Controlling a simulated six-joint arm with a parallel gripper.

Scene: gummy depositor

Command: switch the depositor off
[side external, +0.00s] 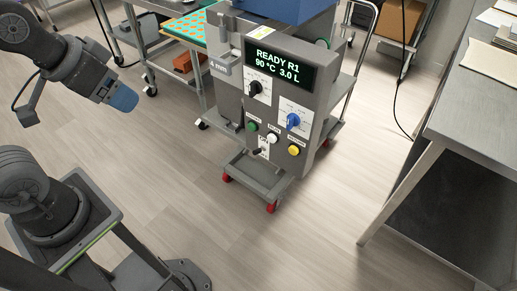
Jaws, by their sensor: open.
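The depositor (231,91) is a grey upright machine in the middle of the side external view. Its lit screen (279,66) reads READY R1, 90 °C, 3.0 L. Below are a black knob (256,88), a blue knob (292,120), and green (252,126), white (273,138) and yellow (293,150) buttons. A small dark lever (259,151) on a white plate sits at the bottom; its setting is too small to read. My gripper (124,99) is open at the upper left, well apart from the depositor and touching nothing. Its fingers are hard to make out.
A grey tray (249,178) on red-wheeled feet juts from the depositor's base. A cart (163,62) with an orange-patterned tray (191,24) stands behind left. A steel table (480,95) fills the right. The floor (190,180) between my arm and the depositor is clear.

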